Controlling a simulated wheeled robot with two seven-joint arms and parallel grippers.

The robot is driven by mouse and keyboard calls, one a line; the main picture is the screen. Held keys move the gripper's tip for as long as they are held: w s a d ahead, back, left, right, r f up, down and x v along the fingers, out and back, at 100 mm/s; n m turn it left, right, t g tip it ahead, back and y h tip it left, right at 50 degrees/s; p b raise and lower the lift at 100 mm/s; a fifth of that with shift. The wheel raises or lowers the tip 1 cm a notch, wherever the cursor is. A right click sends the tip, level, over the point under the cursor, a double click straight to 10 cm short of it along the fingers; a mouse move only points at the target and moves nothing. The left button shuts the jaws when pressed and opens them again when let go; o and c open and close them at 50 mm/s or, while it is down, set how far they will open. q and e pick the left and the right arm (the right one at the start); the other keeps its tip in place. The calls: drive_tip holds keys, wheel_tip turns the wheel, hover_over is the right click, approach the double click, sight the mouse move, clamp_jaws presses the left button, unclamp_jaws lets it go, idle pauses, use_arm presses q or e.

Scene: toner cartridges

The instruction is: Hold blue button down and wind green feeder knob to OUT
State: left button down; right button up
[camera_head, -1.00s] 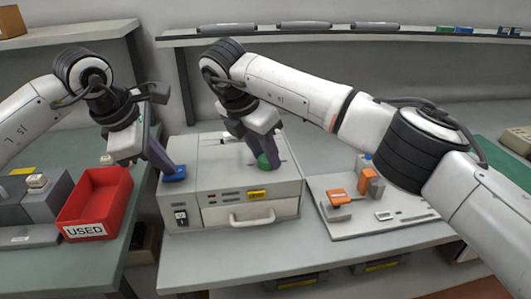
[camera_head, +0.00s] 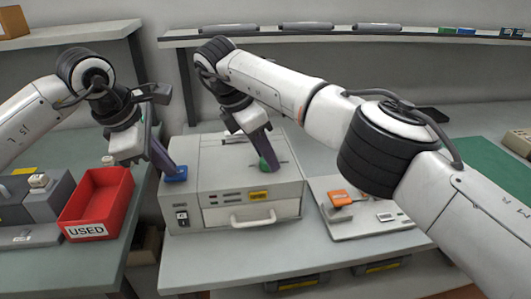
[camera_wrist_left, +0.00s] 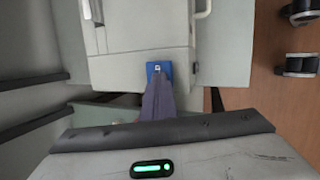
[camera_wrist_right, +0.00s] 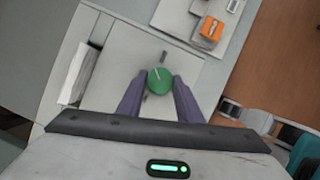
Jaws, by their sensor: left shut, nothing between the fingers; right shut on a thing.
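The blue button (camera_head: 176,173) sits at the left end of the grey machine (camera_head: 230,172). My left gripper (camera_head: 168,166) is shut and empty, its fingertips on the button; the left wrist view also shows the blue button (camera_wrist_left: 159,69) at the fingertips. How far the button is pressed cannot be told. The green feeder knob (camera_wrist_right: 159,81) is on the machine's top, with a pale pointer line on it. My right gripper (camera_wrist_right: 158,90) is shut on the knob, one finger on each side. In the head view the knob (camera_head: 268,164) is partly hidden by the fingers.
A red USED bin (camera_head: 97,204) and a dark grey device (camera_head: 50,195) stand on the left table. A pale board (camera_head: 350,222) with an orange block (camera_head: 339,198) lies right of the machine. My right arm hides part of that board.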

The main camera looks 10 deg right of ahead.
drive_tip(key=o, duration=1)
drive_tip(key=shift+d, duration=0.1)
drive_tip(key=shift+o, duration=0.2)
